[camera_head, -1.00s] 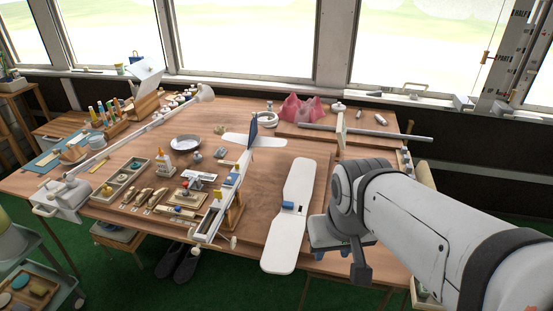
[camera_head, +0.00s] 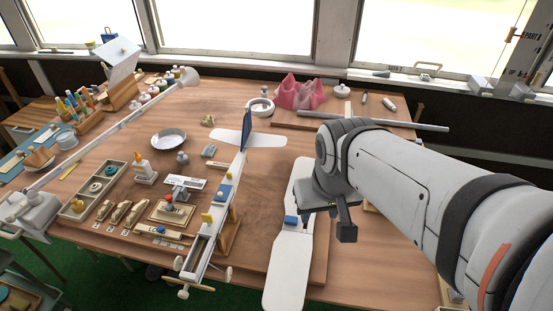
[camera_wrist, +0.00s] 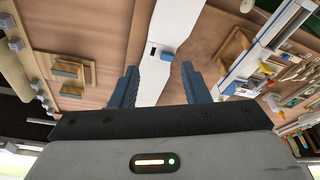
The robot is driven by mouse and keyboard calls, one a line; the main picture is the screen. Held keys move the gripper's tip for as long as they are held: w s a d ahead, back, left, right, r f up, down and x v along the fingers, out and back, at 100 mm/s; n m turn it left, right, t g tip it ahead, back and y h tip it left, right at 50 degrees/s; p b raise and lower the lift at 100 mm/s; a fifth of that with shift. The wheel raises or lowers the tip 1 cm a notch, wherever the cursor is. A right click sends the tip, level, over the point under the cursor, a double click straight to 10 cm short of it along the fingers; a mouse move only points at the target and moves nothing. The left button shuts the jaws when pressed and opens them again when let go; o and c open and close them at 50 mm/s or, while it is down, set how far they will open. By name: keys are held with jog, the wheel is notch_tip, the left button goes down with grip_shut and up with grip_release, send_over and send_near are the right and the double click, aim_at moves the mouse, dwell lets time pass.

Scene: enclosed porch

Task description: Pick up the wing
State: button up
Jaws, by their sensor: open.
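The white wing (camera_head: 289,250) lies flat on the right part of the wooden table, its long axis running away from me. A small blue block (camera_head: 291,220) sits at its middle; it also shows in the wrist view (camera_wrist: 167,55). My gripper (camera_head: 330,225) hangs over the wing's right side, and my arm hides part of the wing's far half. In the wrist view my gripper (camera_wrist: 158,80) is open, with one blue finger on each side of the white wing (camera_wrist: 163,30) and nothing held. I cannot tell the height gap.
The airplane fuselage (camera_head: 225,190) with its tail stands left of the wing on a wooden stand (camera_head: 230,236). A grey rod (camera_head: 395,122) and a pink foam form (camera_head: 300,94) lie at the back. A desk lamp arm (camera_head: 110,130) and several small parts fill the left.

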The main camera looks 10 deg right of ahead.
aim_at(299, 221)
jog(key=shift+o, duration=0.7)
jog(key=shift+w+f, duration=0.3)
jog(key=shift+w, duration=0.05)
jog(key=o, duration=0.6)
jog(key=w+d+f+m+g+b, duration=0.1)
jog(key=w+f+m+b, duration=0.1)
jog(key=w+f+b, duration=0.2)
jog(key=w+f, duration=0.3)
jog(key=w, duration=0.1)
jog(key=shift+w+d+f+g, duration=0.15)
jog(key=shift+w+g, duration=0.05)
jog(key=shift+g, duration=0.1)
jog(key=o, duration=0.5)
jog(key=w+f+b, duration=0.1)
jog(key=w+f, duration=0.1)
jog(key=f, duration=0.1)
jog(key=w+f+m+b, duration=0.1)
jog(key=w+f, duration=0.1)
jog(key=f, duration=0.1)
jog(key=w+f+m+g, duration=0.1)
jog(key=w+f, duration=0.2)
jog(key=shift+w+d+b, duration=0.1)
jog(key=shift+d+b, duration=0.15)
jog(key=shift+b, duration=0.15)
jog(key=shift+w+f, duration=0.1)
jog(key=shift+f, duration=0.3)
jog(key=f, duration=0.7)
jog(key=shift+a+f, duration=0.1)
jog(key=shift+a, duration=0.25)
